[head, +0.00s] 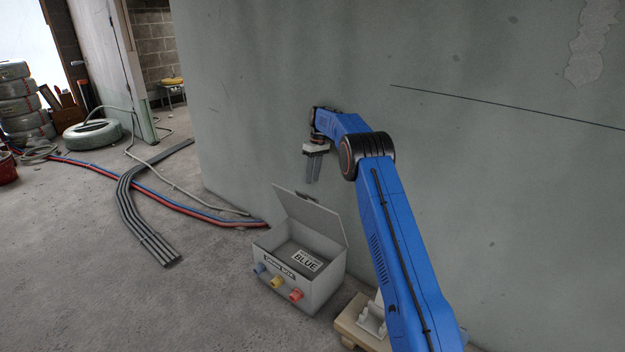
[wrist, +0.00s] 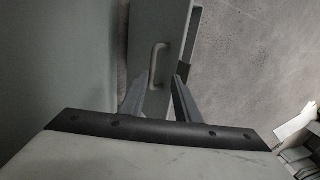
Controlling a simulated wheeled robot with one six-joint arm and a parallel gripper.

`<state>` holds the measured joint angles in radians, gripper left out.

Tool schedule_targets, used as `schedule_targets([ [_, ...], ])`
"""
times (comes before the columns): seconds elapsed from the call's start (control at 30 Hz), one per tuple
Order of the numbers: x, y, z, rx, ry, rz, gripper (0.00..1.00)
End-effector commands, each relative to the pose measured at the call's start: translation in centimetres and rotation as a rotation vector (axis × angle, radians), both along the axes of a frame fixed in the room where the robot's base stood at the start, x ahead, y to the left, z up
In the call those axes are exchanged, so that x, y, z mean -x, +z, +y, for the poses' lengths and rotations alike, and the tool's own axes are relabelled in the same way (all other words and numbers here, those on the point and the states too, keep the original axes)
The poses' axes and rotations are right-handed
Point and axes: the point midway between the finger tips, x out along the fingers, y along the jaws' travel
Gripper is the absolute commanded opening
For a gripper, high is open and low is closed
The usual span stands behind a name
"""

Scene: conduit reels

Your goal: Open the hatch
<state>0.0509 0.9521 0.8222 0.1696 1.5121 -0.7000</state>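The hatch is the grey lid (head: 310,215) of a box (head: 318,288) on the floor. It stands raised, and the inside of the box shows, with a label reading BLUE (head: 306,260). In the wrist view, a pale curved handle (wrist: 154,62) sits on a grey panel, likely the lid. My gripper (head: 312,180) hangs above the lid, fingers down. The wrist view shows my gripper (wrist: 164,76) with its two fingers apart and nothing held. The handle appears between and beyond the fingertips, and no contact is visible.
Blue, yellow (head: 278,282) and red knobs stick out of the box front. A plain wall (head: 420,150) rises close behind the box. Grey conduits (head: 145,215) and red and blue hoses lie on the floor at left. A wooden stand (head: 358,325) is right of the box.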

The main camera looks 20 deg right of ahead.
Motion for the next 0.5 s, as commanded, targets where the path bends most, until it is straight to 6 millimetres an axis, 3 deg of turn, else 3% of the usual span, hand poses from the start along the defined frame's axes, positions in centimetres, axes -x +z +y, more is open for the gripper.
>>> schedule_targets([
  [0.1,0.00,-0.02,0.00,0.000,0.000,0.000,0.27],
  [0.2,0.02,-0.04,-0.01,0.005,-0.003,-0.003,0.03],
  [0.23,0.05,-0.08,-0.02,0.010,-0.007,-0.005,0.00],
  [0.5,0.78,-0.55,-0.68,0.144,-0.089,-0.100,0.00],
])
